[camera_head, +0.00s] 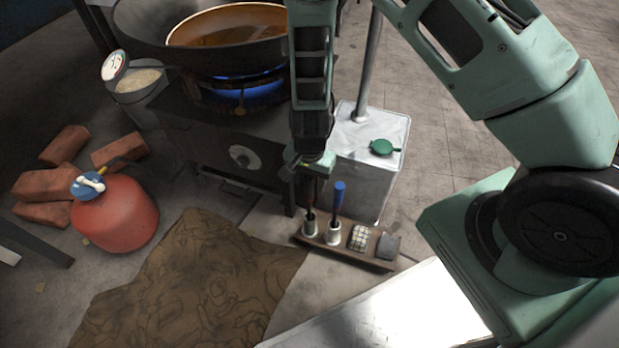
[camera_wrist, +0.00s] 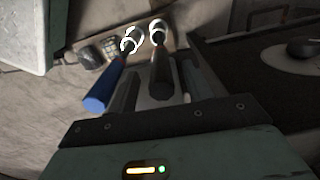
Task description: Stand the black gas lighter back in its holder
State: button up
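The black gas lighter (camera_wrist: 162,72) is the dark stick between my fingers in the wrist view. Its far end is at the mouth of a white cup holder (camera_wrist: 158,32); I cannot tell how deep it sits. In the head view the dark stick (camera_head: 310,196) stands about upright over the left white cup (camera_head: 310,230). My gripper (camera_head: 312,166) is just above that cup, pointing down. In the wrist view my gripper (camera_wrist: 160,88) has its fingers on both sides of the lighter, with slim gaps showing, so it looks open around it.
A blue-handled tool (camera_head: 338,195) stands in the neighbouring cup on the wooden rack (camera_head: 378,262), close to my fingers. A scrubber (camera_head: 359,238) and a dark pad (camera_head: 388,246) share the rack.

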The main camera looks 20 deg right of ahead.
notch_tip(320, 180, up, 17)
jog(key=p, duration=0.8)
jog(key=shift+r, duration=0.2)
notch_tip(320, 180, up, 9)
jog(key=p, duration=0.9)
